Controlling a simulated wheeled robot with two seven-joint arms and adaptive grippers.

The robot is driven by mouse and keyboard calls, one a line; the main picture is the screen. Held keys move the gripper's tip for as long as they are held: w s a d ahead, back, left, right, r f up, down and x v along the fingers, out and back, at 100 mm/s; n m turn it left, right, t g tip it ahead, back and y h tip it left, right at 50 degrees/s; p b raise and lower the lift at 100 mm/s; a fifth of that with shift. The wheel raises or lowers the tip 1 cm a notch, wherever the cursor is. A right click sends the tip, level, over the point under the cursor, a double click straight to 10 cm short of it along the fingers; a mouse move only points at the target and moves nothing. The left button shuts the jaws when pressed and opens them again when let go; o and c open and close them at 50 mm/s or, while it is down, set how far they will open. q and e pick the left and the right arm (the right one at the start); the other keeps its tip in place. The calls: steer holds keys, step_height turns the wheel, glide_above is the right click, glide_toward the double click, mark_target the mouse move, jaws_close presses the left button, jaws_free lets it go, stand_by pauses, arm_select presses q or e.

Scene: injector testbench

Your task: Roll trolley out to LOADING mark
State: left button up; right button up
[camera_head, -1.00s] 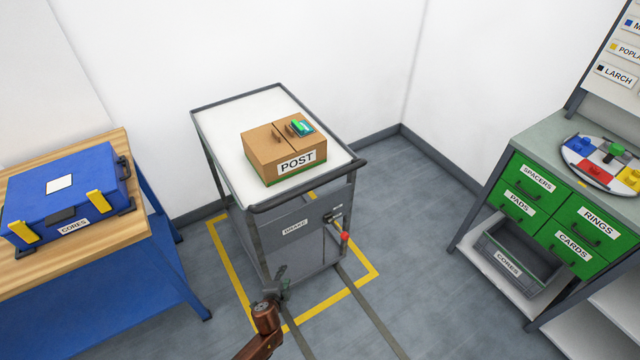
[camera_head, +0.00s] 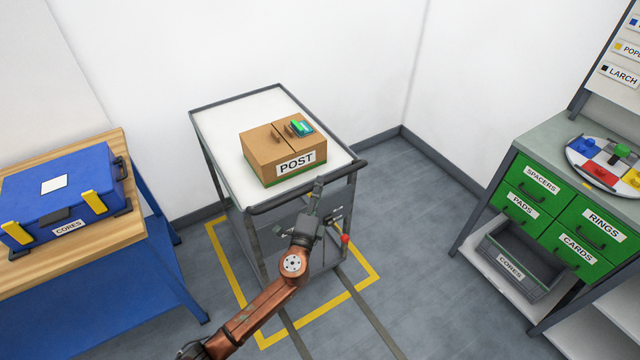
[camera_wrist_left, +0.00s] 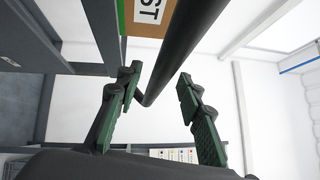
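The trolley (camera_head: 222,134) has a white top and grey frame. It stands inside a yellow floor outline (camera_head: 238,306). Its dark push handle (camera_head: 270,205) runs along the near edge and also shows in the left wrist view (camera_wrist_left: 188,38). My left gripper (camera_head: 317,190) is at the handle's right half. In the left wrist view its green-padded fingers (camera_wrist_left: 158,84) are apart, and the bar passes across the gap between them; contact cannot be told. A red-knobbed lever (camera_head: 345,239) sits low on the trolley front. No LOADING lettering shows. My right gripper is out of view.
A POST box (camera_head: 262,153) with a small green-blue item (camera_head: 301,128) rides on the trolley. A bench (camera_head: 128,228) with a blue case (camera_head: 85,176) stands left; a green drawer cabinet (camera_head: 537,174) stands right. Dark floor strips (camera_head: 372,318) run toward me over clear floor.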

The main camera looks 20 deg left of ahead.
arm_select(q)
steer(key=shift+w+a+r, duration=0.15)
steer(key=shift+w, duration=1.1)
steer(key=shift+c, duration=0.6)
jaws_close()
